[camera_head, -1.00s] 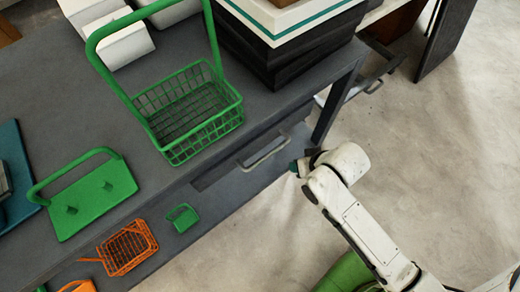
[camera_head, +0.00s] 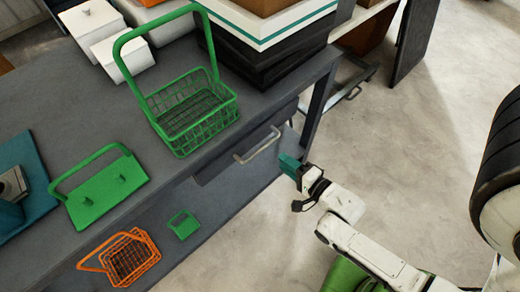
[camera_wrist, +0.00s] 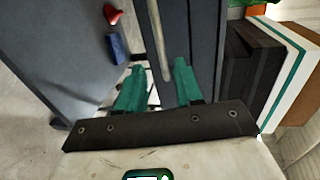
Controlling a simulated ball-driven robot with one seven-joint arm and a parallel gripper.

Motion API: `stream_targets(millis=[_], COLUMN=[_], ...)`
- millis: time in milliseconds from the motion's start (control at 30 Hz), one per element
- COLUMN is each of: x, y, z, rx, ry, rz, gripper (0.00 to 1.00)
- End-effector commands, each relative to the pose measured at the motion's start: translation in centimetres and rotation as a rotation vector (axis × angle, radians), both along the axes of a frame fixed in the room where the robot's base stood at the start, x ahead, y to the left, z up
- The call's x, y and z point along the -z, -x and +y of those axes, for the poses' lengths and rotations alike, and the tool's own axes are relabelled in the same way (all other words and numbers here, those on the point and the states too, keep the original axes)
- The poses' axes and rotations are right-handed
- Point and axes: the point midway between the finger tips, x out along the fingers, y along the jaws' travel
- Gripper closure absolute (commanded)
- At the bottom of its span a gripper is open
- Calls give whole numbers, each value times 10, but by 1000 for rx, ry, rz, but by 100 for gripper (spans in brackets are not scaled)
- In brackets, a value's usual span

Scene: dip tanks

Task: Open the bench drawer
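The bench drawer (camera_head: 222,167) is a dark grey front below the bench top. It looks shut or nearly so; I cannot tell exactly. Its pale bar handle (camera_head: 257,146) runs along the front. My gripper (camera_head: 287,162), with green fingers, is just right of the handle in the head view, apart from it. In the wrist view my gripper (camera_wrist: 157,82) is open, with a clear gap between the fingers. The handle (camera_wrist: 158,38) shows beyond the fingertips, roughly in line with the gap. Nothing is held.
A green wire basket (camera_head: 188,112) and a green rack (camera_head: 100,192) stand on the bench top (camera_head: 65,105). An orange basket (camera_head: 122,258) and a small green piece (camera_head: 183,224) sit lower down. Floor (camera_head: 410,130) is clear at right.

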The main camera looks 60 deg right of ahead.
Motion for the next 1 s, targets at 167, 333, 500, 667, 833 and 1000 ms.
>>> stream_targets(millis=[167,333,500,667,833,1000], x=[3,9,15,19,21,21], y=[-24,-53,-79,-93,-98,-99], z=[-6,-15,-22,-26,-28,-28], rx=[-1,0,-3,0,-2,-2], ry=[1,3,3,2,2,2], rz=[-3,-2,0,1,2,2], gripper=[64,64,64,64,64,64])
